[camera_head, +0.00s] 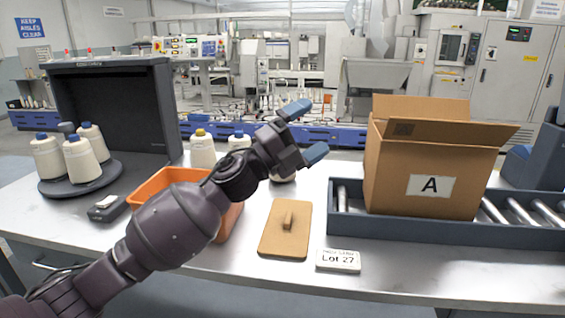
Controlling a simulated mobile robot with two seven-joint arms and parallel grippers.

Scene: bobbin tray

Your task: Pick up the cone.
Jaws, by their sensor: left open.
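Several white yarn cones show. A group of cones with blue tips (83,160) stands upright on a dark round plate (60,190) at the left. A cone with a yellow tip (202,153) and one with a blue tip (238,142) stand behind my left arm, partly hidden by it. My right gripper is out of view.
An orange tray (160,182) lies partly under my arm. A tan board with a handle (272,238) and a "Lot 27" label (338,261) lie in front. An open carton marked A (425,160) stands on a roller conveyor (350,222). A dark booth (115,105) stands at the left.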

